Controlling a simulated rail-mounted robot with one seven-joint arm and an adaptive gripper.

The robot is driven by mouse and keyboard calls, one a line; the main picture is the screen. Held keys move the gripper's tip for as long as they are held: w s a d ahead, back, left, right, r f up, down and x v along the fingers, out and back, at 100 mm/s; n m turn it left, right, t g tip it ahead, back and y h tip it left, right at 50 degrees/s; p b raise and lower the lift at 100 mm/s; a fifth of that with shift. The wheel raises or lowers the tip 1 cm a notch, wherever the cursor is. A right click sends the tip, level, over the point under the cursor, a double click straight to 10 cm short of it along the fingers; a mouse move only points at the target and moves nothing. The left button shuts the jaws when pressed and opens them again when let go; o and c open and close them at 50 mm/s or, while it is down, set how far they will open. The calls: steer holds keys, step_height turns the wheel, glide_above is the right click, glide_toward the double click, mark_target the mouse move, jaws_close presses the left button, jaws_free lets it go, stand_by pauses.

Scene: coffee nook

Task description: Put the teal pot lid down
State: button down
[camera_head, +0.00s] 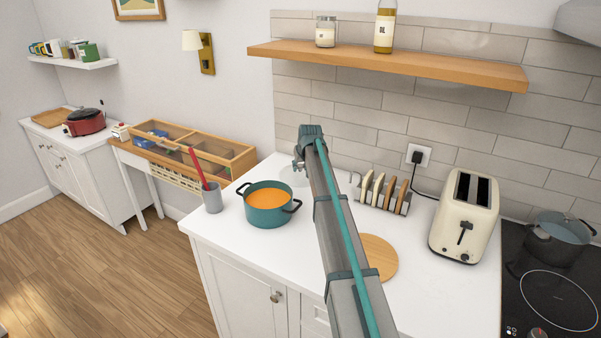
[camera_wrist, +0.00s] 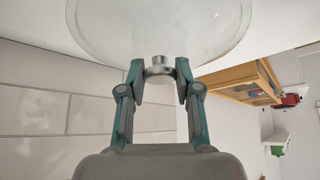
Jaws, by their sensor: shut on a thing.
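The pot lid (camera_wrist: 160,28) is clear glass with a small steel knob (camera_wrist: 159,66). My gripper (camera_wrist: 159,75) is shut on the knob, with a teal-grey finger on each side of it. In the head view my gripper (camera_head: 300,166) is beyond the end of my arm, up and right of the teal pot. The lid (camera_head: 292,177) shows there only as a faint pale disc, partly hidden by my arm. The teal pot (camera_head: 265,217) stands uncovered on the white counter, with orange soup inside. I cannot tell the lid's exact height above the counter.
A grey utensil cup (camera_head: 212,200) stands left of the pot. A toast rack (camera_head: 383,196), a cream toaster (camera_head: 464,217) and a round wooden board (camera_head: 379,258) are to the right. A dark pot (camera_head: 556,242) is on the hob. A wooden shelf (camera_head: 390,64) hangs above.

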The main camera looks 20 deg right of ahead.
mark_target(302, 169)
steer(key=shift+w+f, duration=0.3)
steer(key=shift+w, duration=0.1)
steer(key=shift+s+f+p, duration=0.1)
steer(key=shift+f+p, duration=0.35)
steer(key=shift+f, duration=1.1)
steer(key=shift+f, duration=0.15)
steer(key=c, duration=0.8)
jaws_free()
steer(key=shift+r, duration=0.25)
steer(key=b+v, duration=0.2)
steer(key=v, duration=0.8)
steer(key=shift+s+r+b, duration=0.1)
steer(key=shift+s+b, duration=0.1)
steer(key=shift+b, duration=0.2)
steer(key=shift+v, duration=0.75)
